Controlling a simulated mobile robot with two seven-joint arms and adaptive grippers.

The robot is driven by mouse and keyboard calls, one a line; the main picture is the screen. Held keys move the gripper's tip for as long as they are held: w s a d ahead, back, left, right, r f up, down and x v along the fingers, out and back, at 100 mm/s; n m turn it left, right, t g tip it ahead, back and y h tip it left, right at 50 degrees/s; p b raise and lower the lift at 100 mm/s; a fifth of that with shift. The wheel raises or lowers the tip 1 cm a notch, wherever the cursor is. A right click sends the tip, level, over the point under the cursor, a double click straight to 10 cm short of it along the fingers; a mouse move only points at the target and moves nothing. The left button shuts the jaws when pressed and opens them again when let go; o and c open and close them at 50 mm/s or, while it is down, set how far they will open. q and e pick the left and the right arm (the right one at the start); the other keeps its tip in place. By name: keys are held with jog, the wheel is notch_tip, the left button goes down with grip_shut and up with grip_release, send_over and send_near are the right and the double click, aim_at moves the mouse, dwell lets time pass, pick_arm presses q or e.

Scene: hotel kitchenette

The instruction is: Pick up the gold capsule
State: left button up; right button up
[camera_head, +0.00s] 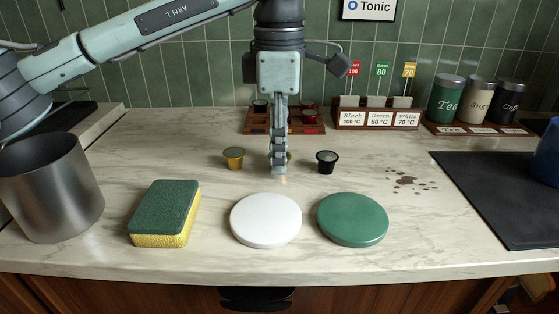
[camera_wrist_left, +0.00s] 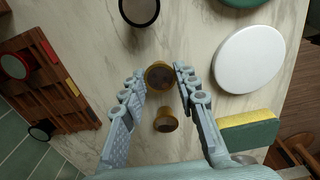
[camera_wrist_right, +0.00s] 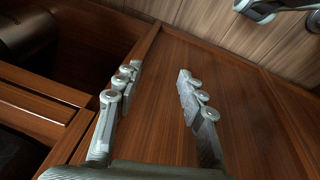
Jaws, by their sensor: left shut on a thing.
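My left gripper (camera_head: 279,167) points straight down at the counter, between a gold capsule and a black one. In the left wrist view its fingers are closed on a gold capsule (camera_wrist_left: 159,76), one finger on each side. In the head view the fingers hide most of that capsule. Another gold capsule (camera_head: 233,158) stands on the counter to the left of the gripper; it also shows in the left wrist view (camera_wrist_left: 166,121). My right gripper (camera_wrist_right: 150,82) is open and empty in front of brown wooden panels; it is not in the head view.
A black capsule (camera_head: 327,162) stands close to the gripper's right. A wooden capsule rack (camera_head: 256,127) is behind. In front are a sponge (camera_head: 165,212), a white disc (camera_head: 266,220) and a green disc (camera_head: 352,220). A metal pot (camera_head: 50,190) stands left. Brown spots (camera_head: 408,180) mark the counter.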

pick_arm(q)
jog(key=shift+r, duration=0.15)
jog(key=shift+r, duration=0.25)
notch_tip(320, 180, up, 4)
jog(key=shift+a+f+b, duration=0.1)
jog(key=shift+f+b, duration=0.05)
jog(key=shift+b, duration=0.15)
jog(key=a+r, duration=0.6)
jog(key=a, duration=0.5)
jog(key=shift+a+r, duration=0.25)
jog(key=shift+r, duration=0.05)
pick_arm(e)
jog(key=shift+w+r, duration=0.4)
jog(key=shift+r, duration=0.4)
jog(key=shift+s, duration=0.15)
jog(key=shift+s+f, duration=0.2)
jog(key=shift+s, duration=0.25)
